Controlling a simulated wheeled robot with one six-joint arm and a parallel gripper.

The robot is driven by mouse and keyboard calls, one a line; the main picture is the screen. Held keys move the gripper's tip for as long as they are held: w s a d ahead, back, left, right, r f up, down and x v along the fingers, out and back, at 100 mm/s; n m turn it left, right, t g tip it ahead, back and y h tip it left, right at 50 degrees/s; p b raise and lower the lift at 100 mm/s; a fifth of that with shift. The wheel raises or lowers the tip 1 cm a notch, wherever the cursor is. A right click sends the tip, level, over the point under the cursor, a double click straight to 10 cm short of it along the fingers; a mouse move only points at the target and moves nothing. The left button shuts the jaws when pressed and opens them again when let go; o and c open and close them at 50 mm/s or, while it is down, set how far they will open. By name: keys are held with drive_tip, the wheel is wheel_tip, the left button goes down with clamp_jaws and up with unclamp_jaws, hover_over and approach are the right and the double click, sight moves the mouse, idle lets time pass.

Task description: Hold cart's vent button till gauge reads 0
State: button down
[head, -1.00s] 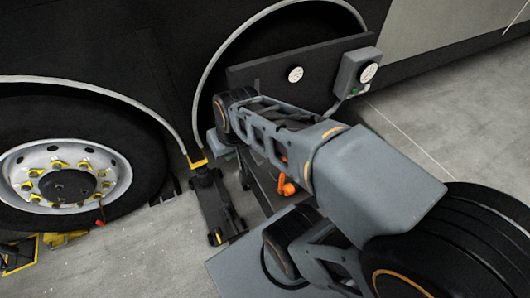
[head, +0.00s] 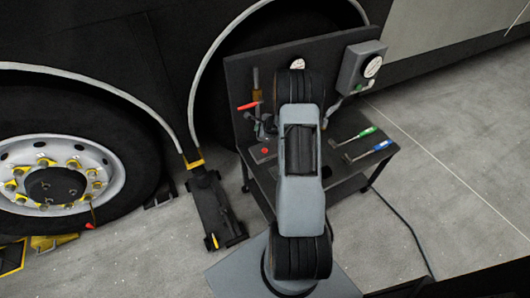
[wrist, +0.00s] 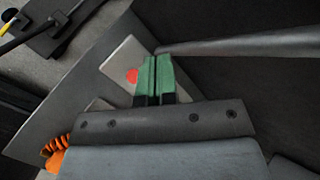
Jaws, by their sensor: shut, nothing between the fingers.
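The cart (head: 345,180) stands by the coach's wheel arch with a dark back panel. A red button (head: 265,151) sits on a small plate on the cart top, left of my arm. In the wrist view the red button (wrist: 131,76) is on a pale grey plate (wrist: 118,62). My gripper (wrist: 158,60) is shut and empty, its green fingertips just right of the button in the picture; their height above the plate is unclear. A round gauge (head: 298,63) on the panel is partly hidden by my arm, its reading too small to tell. My gripper is not clear in the head view.
A grey box (head: 355,70) with a dial and green button is at the panel's right. Green-handled (head: 367,132) and blue-handled (head: 383,145) tools lie on the cart's right. A floor jack (head: 215,212) stands left. A cable crosses the floor at right.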

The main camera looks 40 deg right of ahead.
drive_tip(key=shift+s+d+f+m+h, duration=0.15)
drive_tip(key=shift+d+f+m, duration=0.25)
drive_tip(key=shift+d+f, duration=0.3)
drive_tip(key=shift+s+d+f+m+h, duration=0.15)
drive_tip(key=shift+d+f+m, duration=0.3)
drive_tip(key=shift+f, duration=0.3)
drive_tip(key=shift+f, duration=0.1)
drive_tip(key=b, duration=0.4)
hover_over(264, 151)
wheel_tip(264, 151, down, 8)
drive_tip(key=shift+d+r, duration=0.15)
drive_tip(key=shift+r, duration=0.1)
drive_tip(key=shift+f+b, duration=0.6)
drive_tip(key=shift+b, duration=0.35)
drive_tip(key=shift+f+b, duration=0.95)
drive_tip(key=shift+b, duration=0.6)
idle(2.9)
